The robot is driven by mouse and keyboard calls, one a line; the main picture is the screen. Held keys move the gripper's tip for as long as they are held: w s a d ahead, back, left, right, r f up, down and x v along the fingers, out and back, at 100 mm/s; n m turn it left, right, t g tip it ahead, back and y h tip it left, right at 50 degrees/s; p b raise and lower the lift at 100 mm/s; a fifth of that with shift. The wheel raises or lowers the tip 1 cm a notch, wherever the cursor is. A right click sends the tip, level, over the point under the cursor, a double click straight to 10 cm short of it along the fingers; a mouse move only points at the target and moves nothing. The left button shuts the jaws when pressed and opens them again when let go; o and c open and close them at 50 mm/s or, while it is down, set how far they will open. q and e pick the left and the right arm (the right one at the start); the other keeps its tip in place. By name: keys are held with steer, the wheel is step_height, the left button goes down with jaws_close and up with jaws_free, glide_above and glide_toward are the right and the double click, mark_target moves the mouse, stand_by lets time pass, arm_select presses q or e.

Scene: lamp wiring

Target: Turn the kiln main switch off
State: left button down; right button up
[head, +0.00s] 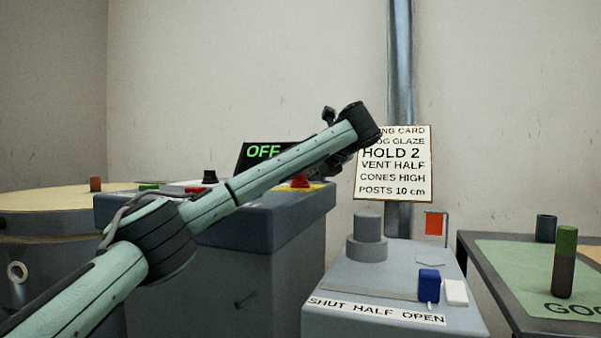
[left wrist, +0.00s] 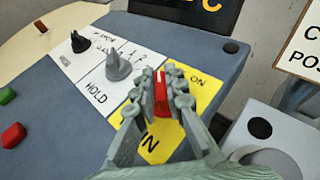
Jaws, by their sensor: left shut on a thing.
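The kiln main switch is a red knob (head: 300,181) on a yellow plate (head: 318,187) at the right of the grey control box. In the left wrist view the red knob (left wrist: 161,93) has a pale line pointing to the top of the picture. The yellow plate (left wrist: 205,92) reads ON to the right of the knob; its lower lettering is partly covered. My left gripper (head: 308,173) reaches down over the plate; in the left wrist view the gripper (left wrist: 162,88) is shut with its fingers on both sides of the knob. My right gripper is not in view.
A black display (head: 262,153) reads OFF in green, partly behind my arm. A black knob (head: 209,177) and a grey HOLD knob (left wrist: 118,67) sit left of the switch. The vent box (head: 345,280) with a blue handle (head: 428,285) and a hanging card (head: 395,165) are at right.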

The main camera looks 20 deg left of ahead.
arm_select(q)
steer(key=c, duration=1.6)
jaws_free()
steer(key=shift+s+f, duration=0.1)
steer(key=shift+f, duration=0.35)
steer(key=shift+r, duration=0.15)
steer(key=shift+d, duration=0.1)
steer(key=v, duration=1.1)
steer(key=shift+s+d+r, duration=0.2)
steer(key=shift+d+r, duration=0.05)
